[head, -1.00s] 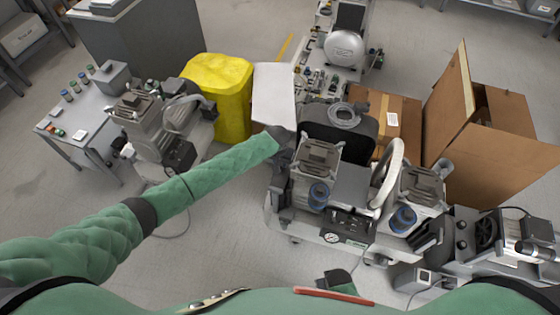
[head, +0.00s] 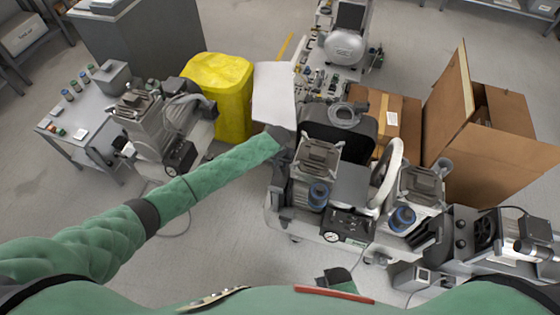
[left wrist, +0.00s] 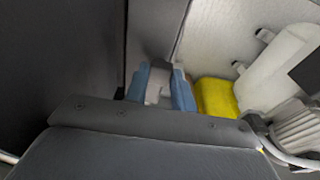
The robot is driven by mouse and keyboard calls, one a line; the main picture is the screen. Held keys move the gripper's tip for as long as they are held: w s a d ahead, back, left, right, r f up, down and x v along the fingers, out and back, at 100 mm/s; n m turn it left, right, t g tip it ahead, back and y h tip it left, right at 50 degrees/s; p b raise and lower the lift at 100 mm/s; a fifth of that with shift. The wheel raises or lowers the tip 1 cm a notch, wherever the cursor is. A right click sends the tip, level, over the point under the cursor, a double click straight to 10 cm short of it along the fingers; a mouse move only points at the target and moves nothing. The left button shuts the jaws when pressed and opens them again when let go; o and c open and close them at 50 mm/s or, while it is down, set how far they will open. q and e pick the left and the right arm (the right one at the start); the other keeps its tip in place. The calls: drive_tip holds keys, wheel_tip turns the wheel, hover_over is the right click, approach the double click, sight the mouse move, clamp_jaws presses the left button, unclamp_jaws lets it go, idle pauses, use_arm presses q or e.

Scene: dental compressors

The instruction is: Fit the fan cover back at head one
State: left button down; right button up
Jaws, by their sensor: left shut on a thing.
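A compressor unit with two grey heads stands right of centre in the head view. The left head (head: 318,160) and the right head (head: 420,185) each have a blue round part in front. I cannot read which is head one. My left gripper (head: 284,138) is at the far left side of the left head, its fingertips mostly hidden. In the left wrist view, the blue-padded fingers (left wrist: 161,90) are shut around a small pale grey piece, which seems to be part of the fan cover. Its full outline and any contact with the head are hidden.
A white panel (head: 274,95) stands just behind my left gripper, beside a yellow bin (head: 228,85). Another compressor (head: 150,125) is at left by a grey table (head: 62,140). Open cardboard boxes (head: 455,110) stand at right. Floor is clear at lower left of the unit.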

idle(0.3)
use_arm(q)
drive_tip(key=c, duration=0.6)
unclamp_jaws()
use_arm(e)
drive_tip(key=shift+f, duration=0.1)
use_arm(q)
drive_tip(key=shift+r+p, duration=1.4)
use_arm(e)
drive_tip(key=shift+s+d+f, duration=0.85)
drive_tip(key=shift+s+f, duration=0.05)
drive_tip(key=shift+f, duration=1.8)
drive_tip(key=shift+s+d+f, duration=0.85)
drive_tip(key=shift+f, duration=1.85)
use_arm(q)
drive_tip(key=shift+r+p, duration=0.9)
drive_tip(key=shift+r, duration=0.05)
drive_tip(key=shift+r+p, duration=1.05)
drive_tip(key=shift+r, duration=0.05)
use_arm(e)
drive_tip(key=s+d+f, duration=0.2)
drive_tip(key=s+f, duration=0.1)
drive_tip(key=s, duration=0.5)
drive_tip(key=shift+d+f, duration=0.2)
